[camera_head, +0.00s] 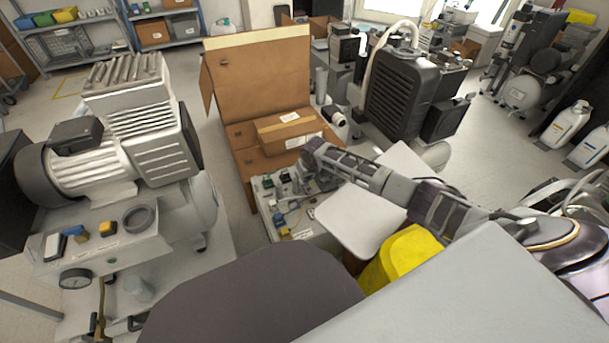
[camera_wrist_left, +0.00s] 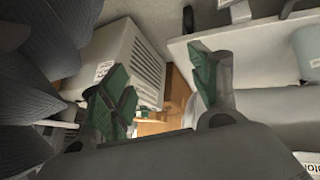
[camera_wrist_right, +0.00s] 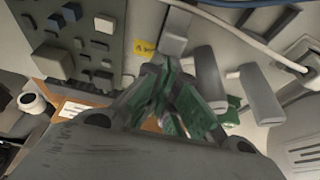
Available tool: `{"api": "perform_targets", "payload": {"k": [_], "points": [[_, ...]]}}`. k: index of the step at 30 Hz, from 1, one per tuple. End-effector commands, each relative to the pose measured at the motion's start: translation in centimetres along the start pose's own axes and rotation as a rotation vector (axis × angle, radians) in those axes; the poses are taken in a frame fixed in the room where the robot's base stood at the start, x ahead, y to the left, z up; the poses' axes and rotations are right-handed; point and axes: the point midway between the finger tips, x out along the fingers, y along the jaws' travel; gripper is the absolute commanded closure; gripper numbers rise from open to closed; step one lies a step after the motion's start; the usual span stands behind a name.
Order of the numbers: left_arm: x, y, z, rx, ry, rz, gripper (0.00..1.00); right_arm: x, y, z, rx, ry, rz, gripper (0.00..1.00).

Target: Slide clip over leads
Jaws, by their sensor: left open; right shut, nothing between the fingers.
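My right gripper (camera_wrist_right: 178,92) is shut and empty in the right wrist view, its green-padded fingers together in front of a grey panel face. A grey block (camera_wrist_right: 175,42) and a yellow label (camera_wrist_right: 145,48) lie just beyond its tips. A white cable (camera_wrist_right: 235,28) crosses above them at the right. In the head view the right gripper (camera_head: 298,182) is over an open unit (camera_head: 300,228) with small green, blue and yellow parts. My left gripper (camera_wrist_left: 158,85) is open and empty in the left wrist view; I do not see it in the head view. I cannot make out the clip or the leads for certain.
A large compressor (camera_head: 150,130) stands at the left. Behind the unit is an open cardboard carton (camera_head: 262,70) with a closed box (camera_head: 288,130). A black finned machine (camera_head: 400,95) stands at the back. A white panel (camera_head: 355,222) is close under my right arm.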

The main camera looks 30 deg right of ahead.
Motion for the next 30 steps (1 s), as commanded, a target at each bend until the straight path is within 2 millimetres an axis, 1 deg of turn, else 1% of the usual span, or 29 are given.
{"api": "perform_targets", "payload": {"k": [1,3,30], "points": [[-0.5,0.2,-0.6,0.001,-0.001,-0.001,0.38,-0.2,0.0,0.1,0.0,-0.001,0.0,1.0],[-1.0,0.4,-1.0,0.003,-0.009,-0.003,0.38,-0.2,0.0,0.3,0.0,-0.001,0.0,1.0],[-6.6,0.7,-3.6,0.035,-0.118,-0.072,0.38,-1.2,0.0,2.7,0.001,-0.001,0.0,1.0]]}}
